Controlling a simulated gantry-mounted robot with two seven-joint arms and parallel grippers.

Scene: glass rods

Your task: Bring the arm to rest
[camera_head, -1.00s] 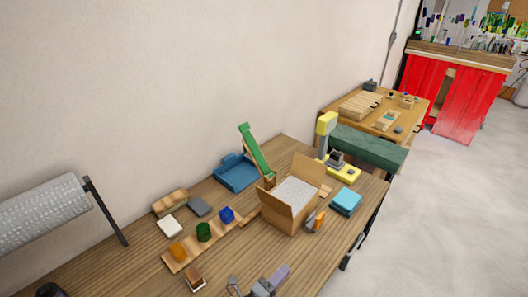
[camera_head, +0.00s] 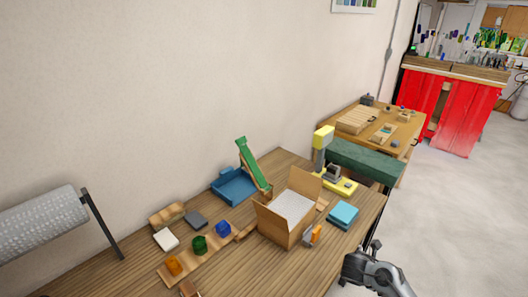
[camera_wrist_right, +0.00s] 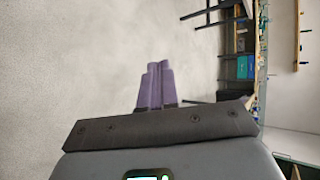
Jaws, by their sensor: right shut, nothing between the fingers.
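My right gripper (camera_wrist_right: 157,68) shows in the right wrist view as two purple fingers pressed together, with nothing between them. They stand over bare grey floor (camera_wrist_right: 100,65). In the head view, part of my grey right arm (camera_head: 378,272) is at the bottom right, past the front edge of the wooden workbench (camera_head: 235,280). The finger pads cannot be made out there. My left gripper is not in view.
On the bench are an open cardboard box (camera_head: 278,224), a blue tray (camera_head: 234,186), a yellow device (camera_head: 342,182), a light-blue block (camera_head: 343,213) and several coloured pieces on a wooden strip (camera_head: 210,255). Floor at right (camera_head: 455,220) is clear.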

